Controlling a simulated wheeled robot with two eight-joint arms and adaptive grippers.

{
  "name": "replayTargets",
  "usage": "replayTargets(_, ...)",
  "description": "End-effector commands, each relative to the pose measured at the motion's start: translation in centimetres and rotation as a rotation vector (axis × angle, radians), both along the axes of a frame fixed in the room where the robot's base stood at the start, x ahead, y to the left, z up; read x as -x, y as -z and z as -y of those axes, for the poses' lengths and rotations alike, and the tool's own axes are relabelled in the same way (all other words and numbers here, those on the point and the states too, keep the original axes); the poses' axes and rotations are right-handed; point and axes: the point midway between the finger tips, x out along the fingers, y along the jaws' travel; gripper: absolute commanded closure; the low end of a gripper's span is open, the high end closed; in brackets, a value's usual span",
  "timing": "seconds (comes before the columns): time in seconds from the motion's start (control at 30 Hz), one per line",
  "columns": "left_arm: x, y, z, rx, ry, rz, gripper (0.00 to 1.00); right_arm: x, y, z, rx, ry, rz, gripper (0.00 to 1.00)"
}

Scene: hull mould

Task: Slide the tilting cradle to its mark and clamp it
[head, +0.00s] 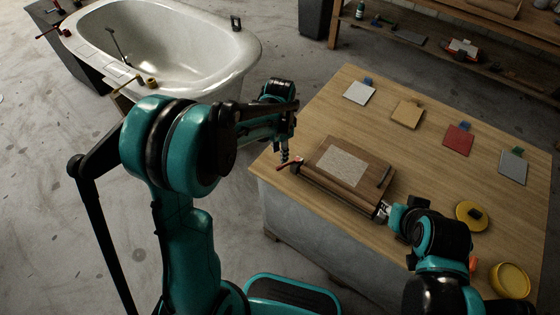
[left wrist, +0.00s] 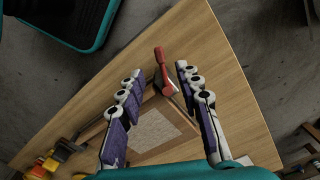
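The tilting cradle is a brown wooden board (head: 373,167) with a pale speckled panel (head: 341,167), lying near the table's front edge. It also shows in the left wrist view (left wrist: 185,141). A red-handled clamp (left wrist: 160,62) sits at the cradle's left end; in the head view its small red handle (head: 297,164) shows there. My left gripper (head: 285,156) is open just above this end. In the left wrist view its fingers (left wrist: 158,75) stand apart on both sides of the red handle, not closed on it. My right gripper (head: 383,211) is at the cradle's front right corner; its fingers are too small to read. I cannot make out the mark.
The wooden table (head: 425,185) carries white, tan, red and grey square samples along its back, plus a yellow disc (head: 472,215) and a yellow bowl (head: 510,280) at right. A white tub (head: 165,50) stands at upper left. The tabletop's middle is free.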

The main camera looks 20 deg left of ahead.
Motion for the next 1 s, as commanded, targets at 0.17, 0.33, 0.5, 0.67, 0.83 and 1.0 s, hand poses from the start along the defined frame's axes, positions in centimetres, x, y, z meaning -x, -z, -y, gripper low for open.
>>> replayTargets(0.17,0.0,2.7,0.0,0.0,0.001,-0.001,0.66,0.0,1.2,0.0,0.0,0.0,0.0,0.69)
replayTargets(0.33,0.0,5.5,0.0,0.0,0.0,0.0,0.66,0.0,2.4,0.0,0.0,0.0,0.0,0.69)
replayTargets(0.5,0.0,7.2,0.0,0.0,-0.001,0.0,0.66,0.0,3.0,0.0,0.0,0.0,0.0,0.69)
replayTargets(0.67,0.0,7.6,0.0,0.0,-0.001,0.0,0.66,0.0,3.1,0.0,0.0,0.0,0.0,0.69)
replayTargets(0.83,0.0,7.5,0.0,0.0,-0.002,0.0,0.66,0.0,3.0,0.0,0.0,0.0,0.0,0.69)
replayTargets(1.0,0.0,7.5,0.0,0.001,-0.002,0.001,1.0,0.0,3.0,0.0,0.0,0.0,0.0,0.69)
